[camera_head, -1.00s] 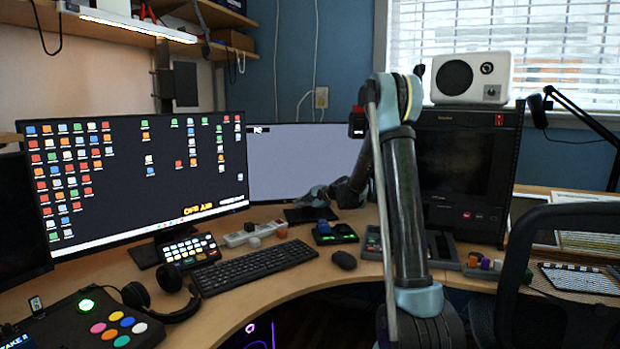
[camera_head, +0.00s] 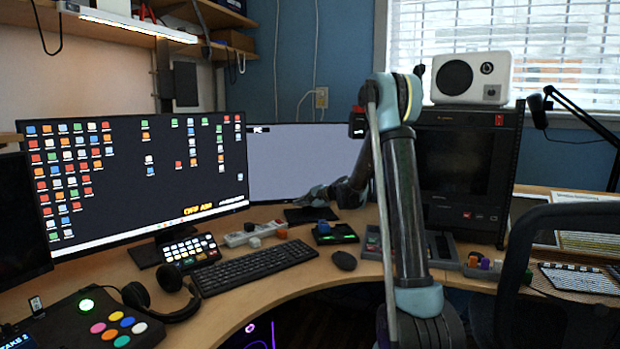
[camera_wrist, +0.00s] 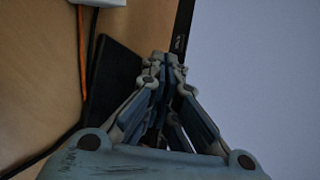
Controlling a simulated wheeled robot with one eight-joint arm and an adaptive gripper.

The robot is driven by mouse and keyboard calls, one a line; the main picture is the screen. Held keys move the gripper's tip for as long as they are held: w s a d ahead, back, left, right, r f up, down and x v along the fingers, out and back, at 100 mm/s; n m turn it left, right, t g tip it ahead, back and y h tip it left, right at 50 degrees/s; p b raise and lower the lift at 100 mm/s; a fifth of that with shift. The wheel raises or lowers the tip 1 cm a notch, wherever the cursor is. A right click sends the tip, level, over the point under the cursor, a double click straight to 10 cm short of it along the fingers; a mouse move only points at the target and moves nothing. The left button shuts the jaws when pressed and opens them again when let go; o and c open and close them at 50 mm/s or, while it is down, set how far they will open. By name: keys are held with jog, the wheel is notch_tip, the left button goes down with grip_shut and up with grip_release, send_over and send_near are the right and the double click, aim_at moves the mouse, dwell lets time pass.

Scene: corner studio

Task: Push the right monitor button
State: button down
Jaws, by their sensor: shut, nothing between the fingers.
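The right monitor (camera_head: 300,160) stands at the back of the desk with a pale grey screen. In the wrist view its screen (camera_wrist: 265,70) fills the right side and its dark bezel (camera_wrist: 182,30) runs down to my fingertips. My gripper (camera_head: 310,195) is at the monitor's lower edge, in front of its stand. In the wrist view my gripper (camera_wrist: 164,62) is shut and empty, its tips at or very near the bezel. I cannot tell whether they touch. No button is distinguishable; my fingers may hide it.
The large left monitor (camera_head: 125,180) stands beside it. A keyboard (camera_head: 255,266), a mouse (camera_head: 344,261), a white power strip (camera_head: 250,235) and a small dark tray (camera_head: 335,234) lie in front. A black rack unit (camera_head: 465,170) stands right of my arm.

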jog(key=shift+w, duration=0.15)
jog(key=shift+w+a+r, duration=0.1)
jog(key=shift+w, duration=0.15)
jog(key=shift+w, duration=0.2)
dwell(0.8)
jog(key=shift+s, duration=0.7)
jog(key=shift+s+d, duration=0.3)
jog(key=shift+s, duration=0.65)
jog(key=shift+s+d, duration=0.3)
jog(key=shift+s, duration=0.65)
jog(key=shift+s+d, duration=0.3)
jog(key=shift+s, duration=0.65)
jog(key=shift+s, duration=0.1)
